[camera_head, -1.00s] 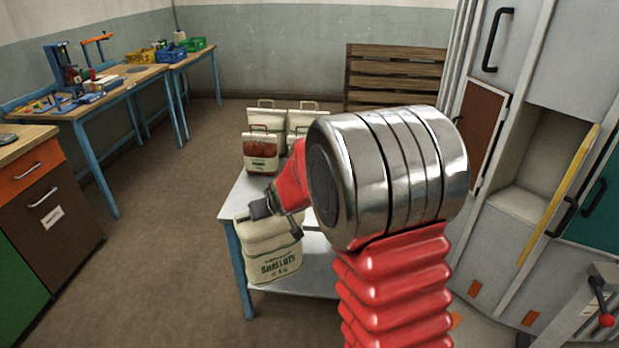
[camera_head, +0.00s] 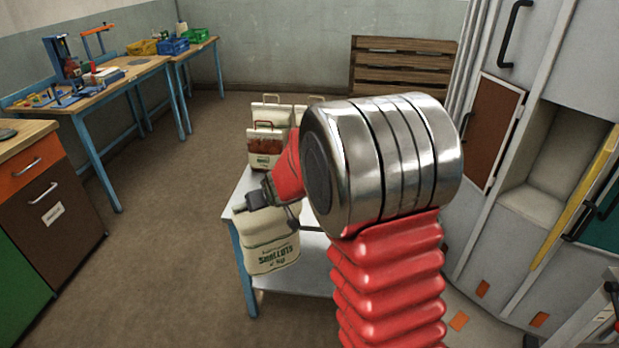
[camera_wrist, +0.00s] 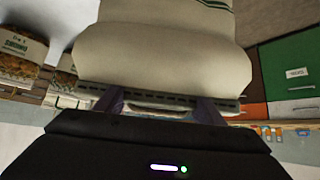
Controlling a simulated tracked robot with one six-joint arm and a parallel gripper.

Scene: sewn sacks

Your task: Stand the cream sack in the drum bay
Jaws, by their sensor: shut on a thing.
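The cream sack (camera_head: 270,245), with green "Shallots" lettering, hangs from my gripper (camera_head: 270,203) in the head view. It is upright, in front of the near left part of the pale table (camera_head: 305,278). My gripper is shut on the sack's top edge. The wrist view shows the sack (camera_wrist: 165,50) filling the upper middle, its top band between my fingers (camera_wrist: 162,106). A tall open recess (camera_head: 550,160) in the grey cabinet at the right may be the drum bay; I cannot tell for sure. My arm hides part of the table.
Several other sacks, one with a red handle (camera_head: 265,150), stand on the table's far part. A wooden slatted pallet or crate (camera_head: 400,75) is by the back wall. Workbenches (camera_head: 120,85) line the left. The floor (camera_head: 160,250) left of the table is clear.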

